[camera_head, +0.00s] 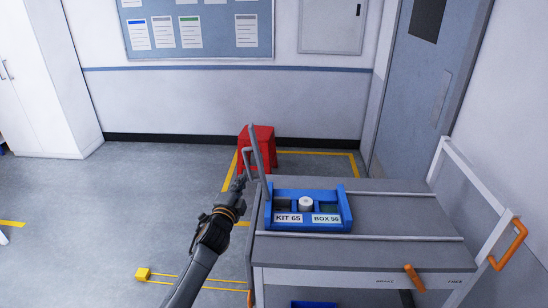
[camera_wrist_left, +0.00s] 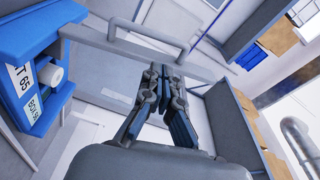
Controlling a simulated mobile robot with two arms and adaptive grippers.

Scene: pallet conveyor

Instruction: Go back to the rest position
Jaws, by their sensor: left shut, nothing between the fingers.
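My left gripper (camera_head: 241,179) is beside the left end of the grey cart, close to the cart's upright grey handle (camera_head: 257,152). It is shut and empty. In the left wrist view, its fingers (camera_wrist_left: 161,72) are together with nothing between them. A blue box (camera_head: 308,223) labelled KIT 65 and BOX 56 sits on the cart top (camera_head: 400,205), to the right of my gripper and apart from it. The box holds a white roll (camera_head: 306,203). The box also shows at the left of the left wrist view (camera_wrist_left: 78,38). My right gripper is not in view.
A red stool (camera_head: 262,140) stands behind the cart's left end. A white handle frame with orange grips (camera_head: 511,243) rises at the cart's right. The grey floor (camera_head: 110,210) left of my arm is mostly clear.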

